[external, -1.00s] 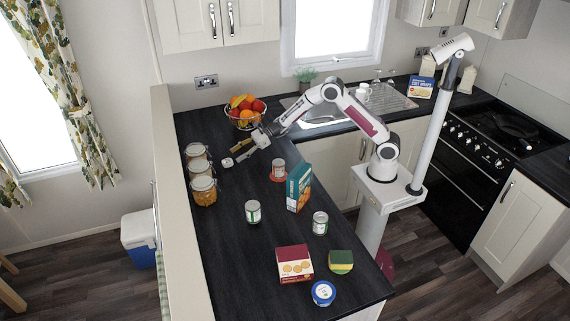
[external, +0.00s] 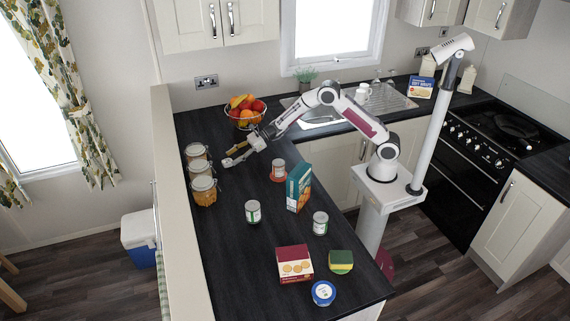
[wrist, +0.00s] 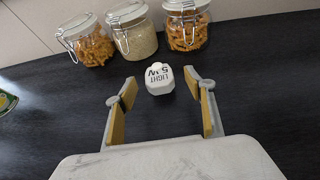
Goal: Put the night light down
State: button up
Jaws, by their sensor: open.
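The night light, a small white block with dark lettering (wrist: 159,79), is on the dark worktop in the wrist view. It also shows in the external view (external: 228,162), close to the jars. My gripper (wrist: 160,84) is open, with one tan-padded finger on each side of the light and clear gaps between. The light lies at the fingertips, slightly beyond them. In the external view my gripper (external: 234,155) reaches down over the left part of the worktop. The light's underside is hidden.
Several clip-top jars (external: 203,190) stand just beyond the light along the left edge. A fruit bowl (external: 245,112) is behind my gripper. A can on a red coaster (external: 279,169) and a teal box (external: 299,186) stand to the right. The worktop's left front is clear.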

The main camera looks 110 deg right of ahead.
aim_at(227, 161)
jog(key=shift+x, duration=2.55)
jog(key=shift+a, duration=0.15)
jog(key=c, duration=1.3)
jog(key=shift+r, duration=0.1)
jog(key=shift+r, duration=4.95)
